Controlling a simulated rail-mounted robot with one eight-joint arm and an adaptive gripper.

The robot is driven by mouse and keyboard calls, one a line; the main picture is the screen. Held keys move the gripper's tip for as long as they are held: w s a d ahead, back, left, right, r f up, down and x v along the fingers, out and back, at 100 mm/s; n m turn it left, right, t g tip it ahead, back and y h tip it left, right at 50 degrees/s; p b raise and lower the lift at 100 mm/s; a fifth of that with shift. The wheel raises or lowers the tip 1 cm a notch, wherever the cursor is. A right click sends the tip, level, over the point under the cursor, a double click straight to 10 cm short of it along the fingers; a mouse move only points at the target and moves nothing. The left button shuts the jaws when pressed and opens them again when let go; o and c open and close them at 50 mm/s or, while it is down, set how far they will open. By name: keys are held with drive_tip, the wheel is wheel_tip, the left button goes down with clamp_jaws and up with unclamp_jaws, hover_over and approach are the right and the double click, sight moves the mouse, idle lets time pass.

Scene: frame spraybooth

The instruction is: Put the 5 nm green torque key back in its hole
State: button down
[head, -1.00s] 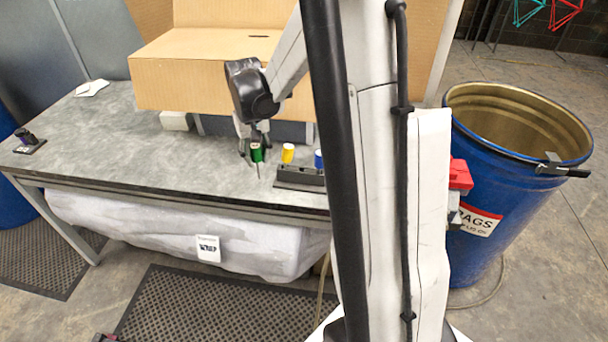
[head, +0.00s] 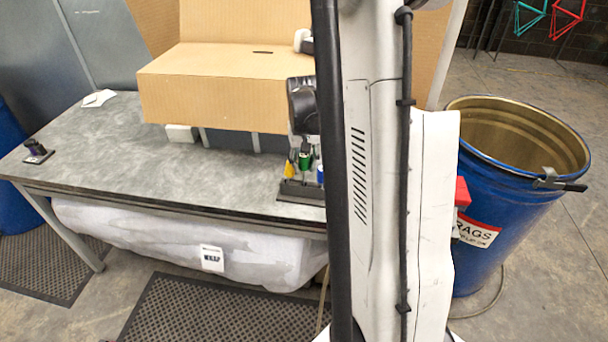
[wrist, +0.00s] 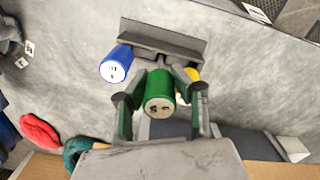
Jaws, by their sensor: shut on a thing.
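The green torque key (wrist: 159,92) is upright between the fingers of my gripper (wrist: 160,98), which is shut on its handle. In the head view the green key (head: 305,161) shows just above the dark holder block (head: 298,191), partly behind my fingers. The holder (wrist: 165,40) also shows in the wrist view, with the blue key (wrist: 117,64) on one side of the green one and the yellow key (wrist: 191,74) on the other. Whether the green key's shaft is in a hole is hidden.
A cardboard box (head: 225,100) stands behind the holder on the grey table (head: 150,168). A small dark item (head: 37,151) sits at the table's left end. A blue rags drum (head: 505,205) is at the right.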

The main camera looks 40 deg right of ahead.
sight(304, 184)
drive_tip(key=shift+f, duration=1.9)
drive_tip(key=shift+f, duration=0.2)
drive_tip(key=c, duration=1.5)
unclamp_jaws()
drive_tip(key=shift+o, duration=0.2)
drive_tip(key=shift+r, duration=0.1)
